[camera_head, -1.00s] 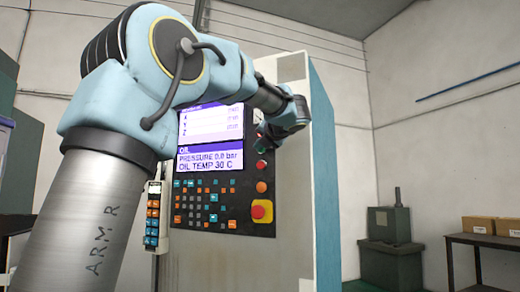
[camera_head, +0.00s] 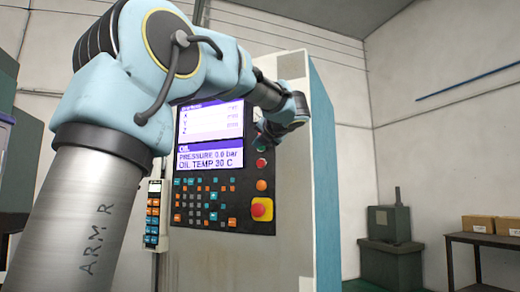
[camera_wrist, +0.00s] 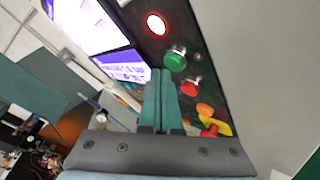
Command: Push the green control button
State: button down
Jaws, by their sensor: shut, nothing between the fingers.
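The green control button (camera_wrist: 175,60) shows in the wrist view as a round green cap on a metal collar on the dark control panel. In the head view my wrist and gripper cover its area, so I cannot make it out there. My gripper (camera_wrist: 161,76) is shut and empty, its two teal fingers side by side. In the wrist view the fingertips lie just below and left of the green button. I see a small gap in the picture and cannot tell the depth between them. The head view shows the panel screen (camera_head: 209,155) reading oil pressure 0.0 bar.
A lit red lamp (camera_wrist: 156,24) is above the green button in the wrist view. A red button (camera_wrist: 191,87), an orange button (camera_wrist: 205,109) and a red emergency stop (camera_head: 262,208) on yellow follow below. A handheld pendant (camera_head: 154,214) hangs left of the keypad.

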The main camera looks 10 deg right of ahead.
jog(key=shift+s+a, duration=0.15)
jog(key=shift+s, duration=0.05)
jog(key=shift+s+a+b, duration=0.5)
jog(key=shift+s+a, duration=0.3)
jog(key=shift+s, duration=0.2)
jog(key=shift+s+a+b, duration=0.5)
jog(key=shift+s+a, duration=0.3)
jog(key=shift+s, duration=0.2)
jog(key=shift+w, duration=0.1)
jog(key=w+a+f+m+g+h, duration=0.2)
jog(key=f+m+h, duration=0.1)
jog(key=f+m, duration=0.95)
jog(key=w+a+f+m+g+h, duration=0.25)
jog(key=f+m, duration=0.65)
jog(key=f, duration=0.7)
jog(key=s+a+f+m+g+y, duration=0.1)
jog(key=s+a+f+m+g, duration=0.2)
jog(key=s+a+f, duration=0.2)
jog(key=s+a+f+m+g+y, duration=0.1)
jog(key=s+a+f+m+g, duration=0.2)
jog(key=s+f, duration=0.8)
jog(key=s+a+f+m+g+y, duration=0.1)
jog(key=s+a+f+m+g, duration=0.3)
jog(key=s+a+f, duration=0.4)
jog(key=shift+s+f, duration=0.3)
jog(key=shift+f, duration=0.6)
